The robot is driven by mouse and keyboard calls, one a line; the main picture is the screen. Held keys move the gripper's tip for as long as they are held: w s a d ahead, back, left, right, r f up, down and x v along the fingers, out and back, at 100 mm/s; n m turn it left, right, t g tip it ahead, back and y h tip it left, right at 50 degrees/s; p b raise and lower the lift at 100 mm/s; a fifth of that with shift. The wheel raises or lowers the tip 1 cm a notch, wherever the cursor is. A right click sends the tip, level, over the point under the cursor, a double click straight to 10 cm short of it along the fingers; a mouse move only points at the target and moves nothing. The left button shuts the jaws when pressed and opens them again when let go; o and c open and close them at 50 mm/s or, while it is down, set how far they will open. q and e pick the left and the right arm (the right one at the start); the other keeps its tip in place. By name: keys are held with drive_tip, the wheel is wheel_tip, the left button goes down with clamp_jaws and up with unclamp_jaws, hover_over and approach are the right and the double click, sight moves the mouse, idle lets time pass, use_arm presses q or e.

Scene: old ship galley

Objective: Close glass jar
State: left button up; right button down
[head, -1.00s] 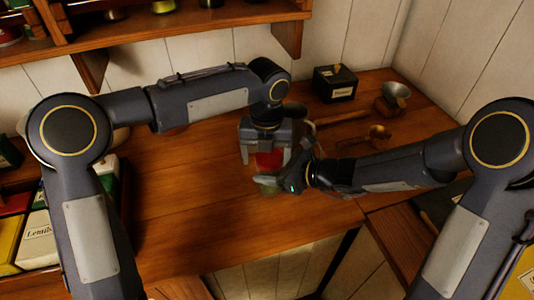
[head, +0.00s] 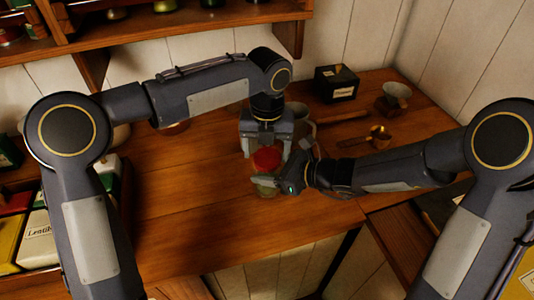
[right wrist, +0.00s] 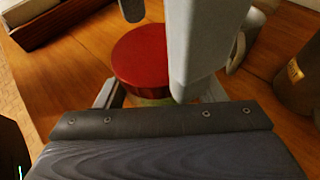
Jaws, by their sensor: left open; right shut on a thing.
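The glass jar (head: 266,190) stands near the front edge of the wooden counter; a greenish sliver of it shows in the right wrist view (right wrist: 150,102). A red lid (head: 266,158) is on top of it and looks level (right wrist: 140,58); whether it sits fully down, I cannot tell. My right gripper (head: 268,182) is shut on the jar from the right, below the lid. My left gripper (head: 266,153) points down over the lid, open, with a finger on either side and the lid showing below and between them. The fingers partly hide the lid in the right wrist view.
A grey mug (head: 301,122) stands close behind my left gripper. A black box (head: 336,84), a metal funnel-like cup (head: 394,97) and a copper scoop (head: 378,134) are at the back right. A crate of tins (head: 124,200) is on the left. The counter's left middle is clear.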

use_arm(q)
drive_tip(key=r, duration=0.3)
drive_tip(key=shift+s+d, duration=0.25)
drive_tip(key=shift+d, duration=0.1)
drive_tip(key=shift+w+a+f, duration=0.1)
drive_tip(key=shift+c, duration=1.4)
drive_tip(key=shift+w+f+n, duration=0.15)
drive_tip(key=shift+w+n, duration=0.05)
drive_tip(key=shift+n, duration=0.2)
drive_tip(key=w+a+r+n+t+y, duration=0.15)
drive_tip(key=w+n, duration=0.25)
drive_tip(key=n, duration=0.7)
drive_tip(key=w+a+n+t+y, duration=0.2)
drive_tip(key=w+n, duration=0.3)
drive_tip(key=n, duration=0.7)
drive_tip(key=s+d+n+g+h, duration=0.1)
drive_tip(key=s+n, duration=0.2)
drive_tip(key=n, duration=0.2)
drive_tip(key=s+d+r+n+g+h, duration=0.1)
drive_tip(key=s+n, duration=0.2)
drive_tip(key=n, duration=0.2)
drive_tip(key=s+d+r+n+g+h, duration=0.1)
drive_tip(key=s+n, duration=0.2)
drive_tip(key=n, duration=0.3)
drive_tip(key=shift+s+d+r+g+h, duration=0.15)
drive_tip(key=shift+r+g+h, duration=0.1)
drive_tip(key=shift+h, duration=0.1)
